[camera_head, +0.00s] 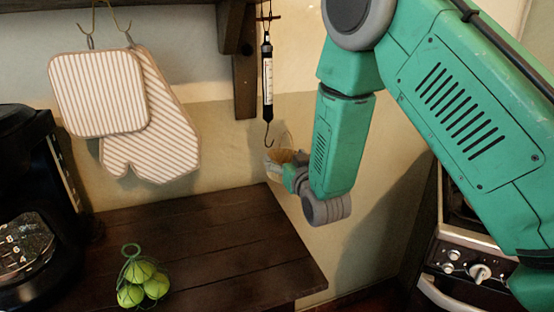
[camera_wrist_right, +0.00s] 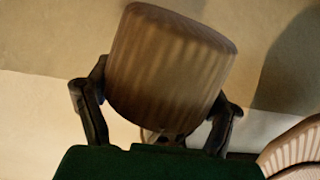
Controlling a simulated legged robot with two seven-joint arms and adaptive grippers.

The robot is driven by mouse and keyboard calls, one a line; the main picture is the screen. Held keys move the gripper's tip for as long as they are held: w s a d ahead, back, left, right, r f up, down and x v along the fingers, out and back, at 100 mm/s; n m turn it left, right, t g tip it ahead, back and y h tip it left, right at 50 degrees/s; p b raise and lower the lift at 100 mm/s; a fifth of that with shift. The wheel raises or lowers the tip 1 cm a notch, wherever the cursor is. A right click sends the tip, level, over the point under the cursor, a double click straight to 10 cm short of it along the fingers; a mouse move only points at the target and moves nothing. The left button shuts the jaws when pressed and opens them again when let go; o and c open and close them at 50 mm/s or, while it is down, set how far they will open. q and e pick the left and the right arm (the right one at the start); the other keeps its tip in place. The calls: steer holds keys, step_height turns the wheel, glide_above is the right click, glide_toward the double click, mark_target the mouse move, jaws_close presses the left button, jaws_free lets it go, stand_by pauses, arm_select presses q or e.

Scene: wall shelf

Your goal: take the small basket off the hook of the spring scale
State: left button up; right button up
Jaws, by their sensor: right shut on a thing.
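The spring scale (camera_head: 267,75) hangs upright below the wooden bracket, with its thin hook (camera_head: 268,139) at the bottom. The small light-brown basket (camera_head: 278,157) is just below and right of the hook, partly hidden by my right gripper (camera_head: 286,174). In the right wrist view the basket (camera_wrist_right: 168,68) fills the space between my two dark fingers, and it looks tilted. My right gripper is shut on it. I cannot tell whether the basket's handle touches the hook. My left gripper is out of view.
A dark wooden counter (camera_head: 200,245) lies below, with green fruit in a wire holder (camera_head: 143,285). A black coffee maker (camera_head: 35,180) stands at left. A striped pot holder (camera_head: 98,93) and mitt (camera_head: 160,135) hang on the wall. A stove (camera_head: 465,260) is at right.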

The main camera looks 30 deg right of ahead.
steer(key=shift+s+d, duration=0.1)
steer(key=shift+d, duration=0.2)
steer(key=shift+s+a+r, duration=0.1)
steer(key=shift+a+r, duration=0.05)
steer(key=shift+r, duration=0.1)
steer(key=shift+s+d, duration=0.1)
steer(key=shift+d, duration=0.1)
steer(key=shift+s+d+f, duration=0.1)
steer(key=shift+d+f, duration=0.1)
steer(key=shift+d, duration=0.95)
steer(key=shift+a+r, duration=0.15)
steer(key=shift+a, duration=0.55)
